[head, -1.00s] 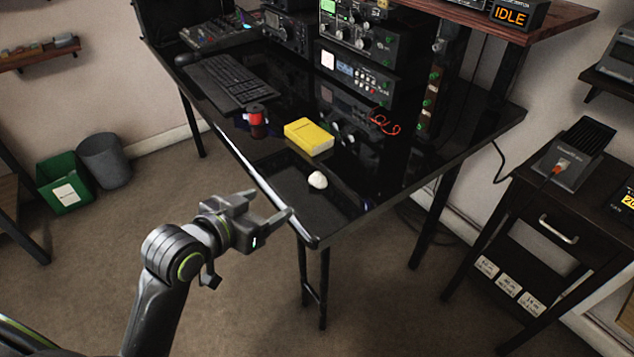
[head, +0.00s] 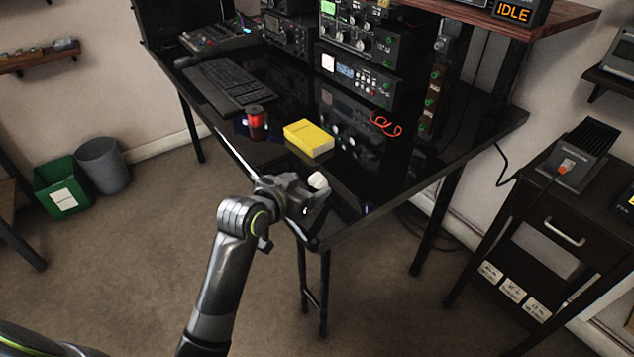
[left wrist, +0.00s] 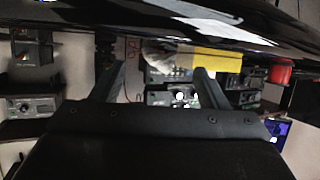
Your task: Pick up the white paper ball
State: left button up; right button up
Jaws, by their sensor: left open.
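The white paper ball (head: 318,181) lies on the black glossy desk (head: 425,195) near its front corner, just in front of the yellow box (head: 309,138). My left gripper (head: 315,197) is at the desk's front edge, very close to the ball and partly covering its lower side. In the left wrist view the gripper (left wrist: 158,84) is open, its two fingers spread. The pale, blurred ball (left wrist: 157,50) shows between and beyond the fingertips, with nothing gripped. Whether a finger touches it cannot be told. My right gripper is not in view.
A red and black spool (head: 256,124) and a keyboard (head: 225,85) lie left of the yellow box. An orange cable (head: 386,126) lies to its right. Radio equipment (head: 358,75) lines the back. The desk to the right of the ball is clear.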

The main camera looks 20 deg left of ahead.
aim_at(312, 184)
pick_arm(q)
jog(key=shift+x, duration=1.5)
jog(key=shift+f, duration=0.1)
jog(key=shift+s, duration=0.1)
jog(key=c, duration=1.1)
jog(key=shift+o, duration=0.2)
